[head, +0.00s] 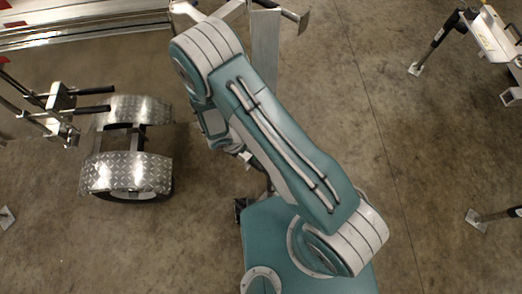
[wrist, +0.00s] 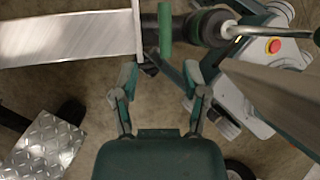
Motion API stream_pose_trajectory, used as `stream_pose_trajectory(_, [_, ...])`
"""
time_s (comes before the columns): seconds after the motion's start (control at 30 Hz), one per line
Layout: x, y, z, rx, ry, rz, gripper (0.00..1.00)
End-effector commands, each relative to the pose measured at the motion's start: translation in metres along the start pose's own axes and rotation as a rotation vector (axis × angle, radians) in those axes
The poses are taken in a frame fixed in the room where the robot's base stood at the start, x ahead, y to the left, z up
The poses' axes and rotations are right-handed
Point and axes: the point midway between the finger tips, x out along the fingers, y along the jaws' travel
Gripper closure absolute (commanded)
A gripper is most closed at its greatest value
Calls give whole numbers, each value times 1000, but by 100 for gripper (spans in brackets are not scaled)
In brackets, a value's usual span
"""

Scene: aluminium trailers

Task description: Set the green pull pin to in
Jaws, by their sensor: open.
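The green pull pin (wrist: 164,30) shows in the wrist view as an upright green bar at top centre, beside a black round part (wrist: 207,27) with a metal rod (wrist: 260,31). I cannot tell whether the pin is in or out. My gripper (wrist: 159,76) is open and empty. Its two fingers point up the picture toward the green pin, with a gap between fingertips and pin. The pin lies slightly right of the middle between the fingers. In the head view my arm covers the middle, and I cannot make out the pin or my gripper there.
An aluminium beam (wrist: 68,38) runs in from the left beside the pin. A grey-brown beam (wrist: 275,105) crosses the right side.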

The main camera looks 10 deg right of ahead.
Motion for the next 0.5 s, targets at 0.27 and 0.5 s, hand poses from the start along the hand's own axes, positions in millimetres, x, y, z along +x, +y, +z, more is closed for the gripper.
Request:
stream_pose_trajectory(0.27, [52, -6, 5, 5, 11, 2, 42])
stream_pose_trajectory(0.5, [81, -3, 3, 3, 5, 1, 42])
